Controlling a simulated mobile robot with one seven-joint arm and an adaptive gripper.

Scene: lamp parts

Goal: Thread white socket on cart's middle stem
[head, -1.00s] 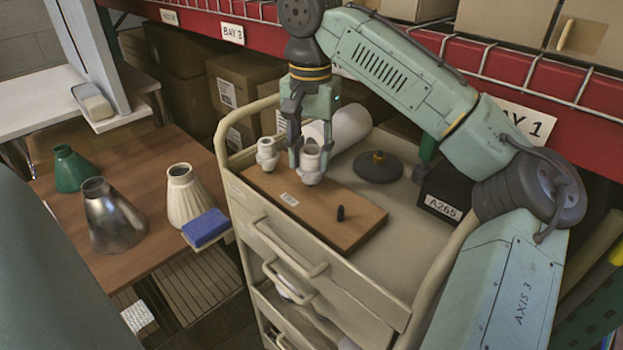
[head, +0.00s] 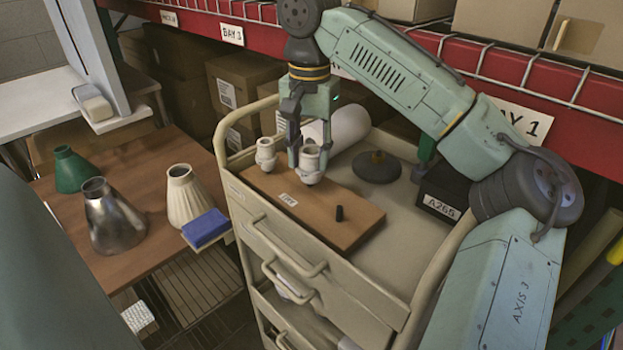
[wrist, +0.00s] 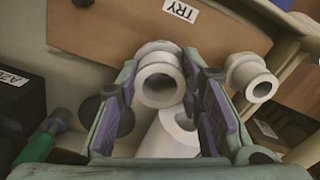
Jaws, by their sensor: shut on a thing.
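My gripper (head: 309,148) is shut on a white socket (head: 310,166) above the brown board (head: 326,208) on the cart. In the wrist view the held socket (wrist: 158,82) sits between the finger pads, its round opening facing the camera. It looks upright in the head view. Its lower end is at or just above the board; I cannot tell whether it touches. Any stem under it is hidden. A second white socket (head: 265,154) stands on the board to the left. A bare black stem (head: 339,213) stands on the board to the right.
A white roll (head: 347,126) lies behind the gripper. A dark round base (head: 377,167) and a black box (head: 443,190) stand right of the board. The red shelf is close behind my arm. The cart top (head: 382,262) is clear at front right.

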